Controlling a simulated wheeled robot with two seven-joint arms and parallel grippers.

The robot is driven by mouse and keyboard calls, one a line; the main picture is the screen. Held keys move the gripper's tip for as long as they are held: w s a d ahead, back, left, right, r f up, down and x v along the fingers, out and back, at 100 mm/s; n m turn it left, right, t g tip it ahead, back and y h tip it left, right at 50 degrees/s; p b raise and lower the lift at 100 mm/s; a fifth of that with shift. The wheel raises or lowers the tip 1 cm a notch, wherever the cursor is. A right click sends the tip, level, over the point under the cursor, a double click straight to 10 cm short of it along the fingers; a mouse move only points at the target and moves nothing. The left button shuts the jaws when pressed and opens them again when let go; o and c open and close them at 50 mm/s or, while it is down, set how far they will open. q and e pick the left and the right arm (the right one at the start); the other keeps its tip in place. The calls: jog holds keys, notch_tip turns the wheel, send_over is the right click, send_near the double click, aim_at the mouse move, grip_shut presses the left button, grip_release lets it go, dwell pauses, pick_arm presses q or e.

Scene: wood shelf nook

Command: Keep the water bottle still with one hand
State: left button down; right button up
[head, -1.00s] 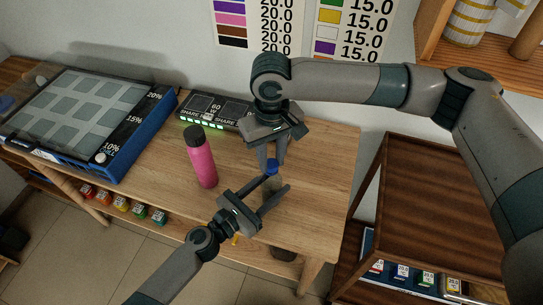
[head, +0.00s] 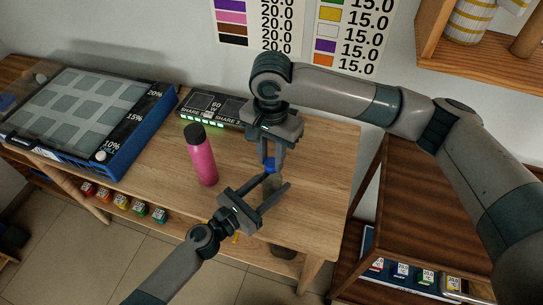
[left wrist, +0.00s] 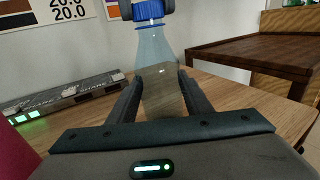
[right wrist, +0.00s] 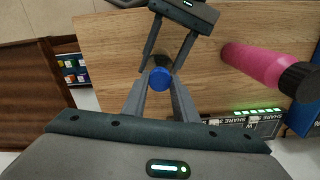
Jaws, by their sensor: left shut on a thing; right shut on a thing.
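The water bottle is clear with a blue cap. In the left wrist view its body (left wrist: 156,55) stands upright, and the blue cap (left wrist: 149,10) is at the top edge. My left gripper (head: 276,186) is shut around the bottle's body from the front. My right gripper (head: 271,157) comes from above, shut on the blue cap (head: 271,164). In the right wrist view the cap (right wrist: 159,78) sits between the right fingertips, hiding most of the bottle.
A pink bottle (head: 202,160) with a dark lid stands left of my grippers. A power strip-like box (head: 215,108) lies at the back, and a blue-edged panel (head: 75,115) is at the far left. The wooden table (head: 325,190) is bare at the right.

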jog(key=m, duration=0.6)
jog(key=shift+a+m, duration=0.1)
jog(key=shift+m, duration=0.3)
jog(key=m, duration=0.4)
jog(key=o, duration=1)
jog(key=shift+r, duration=2.2)
jog(key=shift+c, duration=0.4)
